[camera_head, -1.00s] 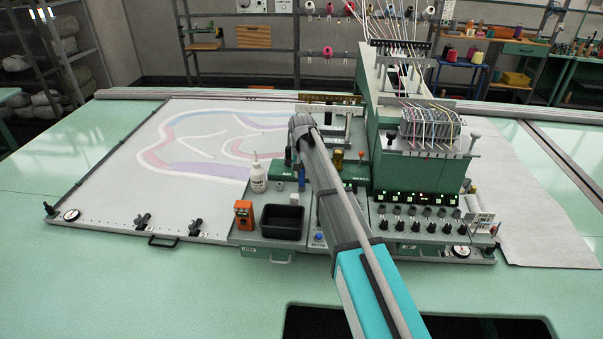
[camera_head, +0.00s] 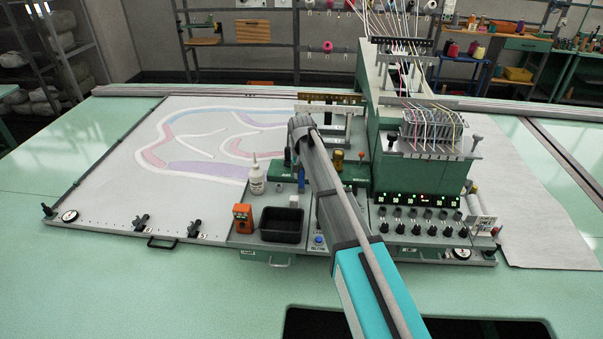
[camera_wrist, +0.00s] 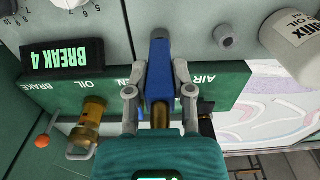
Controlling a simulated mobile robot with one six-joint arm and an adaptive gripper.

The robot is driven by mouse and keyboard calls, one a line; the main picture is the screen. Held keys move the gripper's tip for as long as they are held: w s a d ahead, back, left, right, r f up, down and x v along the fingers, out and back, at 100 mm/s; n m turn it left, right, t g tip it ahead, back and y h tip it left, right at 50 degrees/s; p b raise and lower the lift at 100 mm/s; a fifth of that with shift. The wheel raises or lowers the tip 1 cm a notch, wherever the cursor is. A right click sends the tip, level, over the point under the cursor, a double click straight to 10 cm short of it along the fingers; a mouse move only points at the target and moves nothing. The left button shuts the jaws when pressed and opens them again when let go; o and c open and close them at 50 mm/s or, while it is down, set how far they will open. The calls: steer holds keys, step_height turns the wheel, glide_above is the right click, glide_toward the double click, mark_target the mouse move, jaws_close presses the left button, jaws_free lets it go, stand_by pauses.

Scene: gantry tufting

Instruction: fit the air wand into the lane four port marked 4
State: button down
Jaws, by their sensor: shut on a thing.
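The blue air wand (camera_wrist: 160,70) stands between the fingers of my gripper (camera_wrist: 160,92) in the wrist view; the fingers are shut on its sides. A brass-brown part shows below the blue body, close to my palm. The wand lies across a green strip (camera_wrist: 225,82) lettered BRAKE, OIL and AIR; I cannot tell whether it touches it. In the head view, a small blue piece, likely the wand (camera_head: 301,180), shows beside my arm, which hides my gripper. The port panel (camera_head: 425,232) has rows of ports and knobs; the mark 4 is not readable.
A display (camera_wrist: 62,58) reads BREAK 4. A brass oil cup (camera_wrist: 88,122) and an orange-red knob (camera_wrist: 42,141) stand left of the wand. A white bottle (camera_head: 257,180), black tray (camera_head: 281,224) and orange box (camera_head: 242,217) stand left of my arm. The green machine head (camera_head: 420,177) rises right.

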steer(key=shift+f+p, duration=0.2)
steer(key=shift+p, duration=0.55)
steer(key=shift+w+a+r+p, duration=0.1)
steer(key=shift+w+p, duration=0.05)
steer(key=shift+p, duration=0.2)
steer(key=shift+c, duration=2.1)
jaws_free()
